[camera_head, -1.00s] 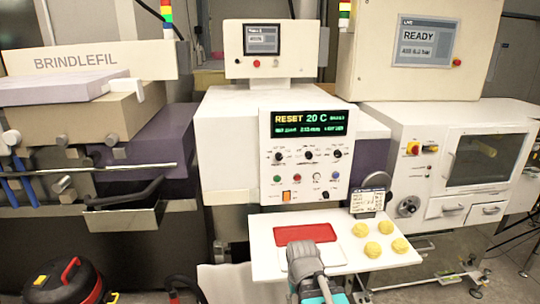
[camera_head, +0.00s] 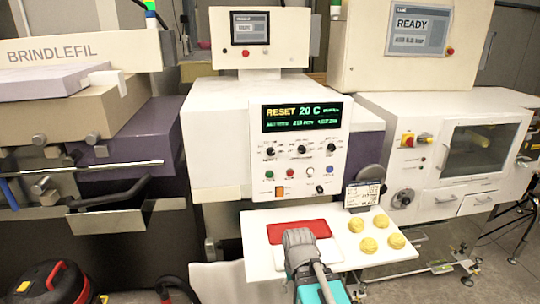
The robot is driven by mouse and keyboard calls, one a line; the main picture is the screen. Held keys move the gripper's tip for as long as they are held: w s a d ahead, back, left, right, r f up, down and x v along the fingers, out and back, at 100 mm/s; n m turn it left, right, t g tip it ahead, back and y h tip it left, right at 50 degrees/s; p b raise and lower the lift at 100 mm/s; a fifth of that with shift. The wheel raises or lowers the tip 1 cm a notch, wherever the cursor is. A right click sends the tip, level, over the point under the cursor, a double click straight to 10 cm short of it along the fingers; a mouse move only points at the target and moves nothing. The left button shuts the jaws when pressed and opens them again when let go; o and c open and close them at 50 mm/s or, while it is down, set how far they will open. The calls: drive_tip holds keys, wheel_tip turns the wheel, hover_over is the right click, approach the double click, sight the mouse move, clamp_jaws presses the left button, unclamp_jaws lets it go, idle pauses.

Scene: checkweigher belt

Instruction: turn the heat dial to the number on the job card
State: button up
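The control panel (camera_head: 300,172) faces me on the white machine, with three black dials in a row: left (camera_head: 269,152), middle (camera_head: 301,150) and right (camera_head: 331,147). Their labels are too small to read, so I cannot tell which is the heat dial. The display (camera_head: 302,115) above them reads "RESET 20 C" with smaller blurred text. The job card (camera_head: 362,195) stands at the right back of the white shelf; its writing is too small to read. My arm (camera_head: 299,240) reaches up from the bottom over the shelf; my gripper's fingers cannot be made out.
The white shelf (camera_head: 350,258) holds a red tray (camera_head: 318,228) and several yellow lumps (camera_head: 368,245). Coloured buttons and an orange switch (camera_head: 281,191) sit below the dials. A cabinet with a window (camera_head: 480,150) stands right. A red and black vacuum (camera_head: 52,284) is at lower left.

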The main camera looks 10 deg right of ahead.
drive_tip(key=w+d+r+m+t+h+p, duration=0.15)
drive_tip(key=w+t, duration=0.25)
drive_tip(key=w, duration=0.6)
drive_tip(key=t+y+p, duration=0.2)
drive_tip(key=t, duration=1.2)
approach(271, 153)
drive_tip(key=shift+m+h, duration=0.25)
drive_tip(key=shift+m, duration=0.1)
drive_tip(key=s, duration=0.4)
drive_tip(key=shift+s+a, duration=0.15)
drive_tip(key=shift+s, duration=0.1)
drive_tip(key=shift+w, duration=0.1)
drive_tip(key=w, duration=1.3)
drive_tip(key=shift+w, duration=0.3)
